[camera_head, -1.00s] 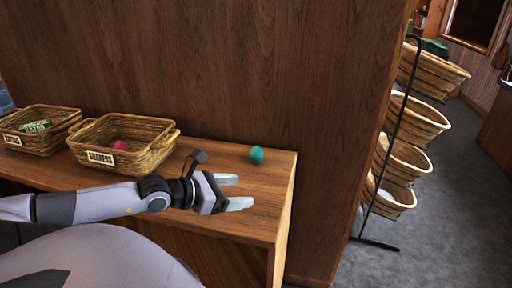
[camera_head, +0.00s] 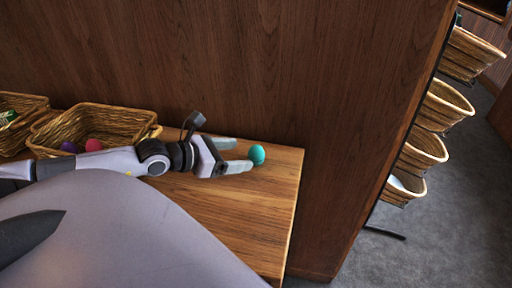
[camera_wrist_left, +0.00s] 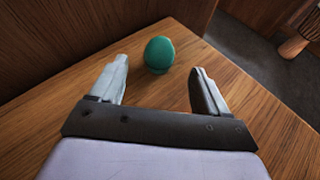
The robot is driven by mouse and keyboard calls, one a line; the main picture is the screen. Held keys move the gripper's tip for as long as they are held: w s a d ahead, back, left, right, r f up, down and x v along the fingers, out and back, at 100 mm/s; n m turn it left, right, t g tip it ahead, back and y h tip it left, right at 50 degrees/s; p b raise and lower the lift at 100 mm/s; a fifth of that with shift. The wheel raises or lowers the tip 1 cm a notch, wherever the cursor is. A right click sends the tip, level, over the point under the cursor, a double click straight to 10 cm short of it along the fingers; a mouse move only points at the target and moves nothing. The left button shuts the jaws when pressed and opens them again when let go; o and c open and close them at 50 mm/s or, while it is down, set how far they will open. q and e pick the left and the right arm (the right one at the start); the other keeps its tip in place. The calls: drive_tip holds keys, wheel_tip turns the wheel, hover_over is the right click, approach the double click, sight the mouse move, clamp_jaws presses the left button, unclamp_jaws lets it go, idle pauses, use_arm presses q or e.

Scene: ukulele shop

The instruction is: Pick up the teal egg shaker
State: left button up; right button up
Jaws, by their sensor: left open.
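The teal egg shaker (camera_head: 257,154) stands on the wooden shelf top (camera_head: 244,209), close to the back panel and near the shelf's right end. My left gripper (camera_head: 238,155) is open and points right at the egg, its fingertips just short of it or beside it. In the left wrist view the egg (camera_wrist_left: 159,54) shows ahead, between the lines of the two open fingers (camera_wrist_left: 156,82) and a little nearer the left one. Nothing is between the fingers at their base. My right gripper is not in view.
A wicker basket (camera_head: 118,118) with a pink and a purple egg stands at left behind my arm, with another basket (camera_head: 22,104) beyond it. A tall wood panel (camera_head: 270,60) rises behind the shelf. Hanging baskets (camera_head: 444,104) stand at right. The front shelf top is clear.

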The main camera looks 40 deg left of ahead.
sight(250, 153)
use_arm(q)
drive_tip(key=shift+b+x, duration=0.6)
drive_tip(key=shift+x, duration=1.2)
drive_tip(key=shift+b+x, duration=0.35)
drive_tip(key=shift+x, duration=1.35)
drive_tip(key=c, duration=1.1)
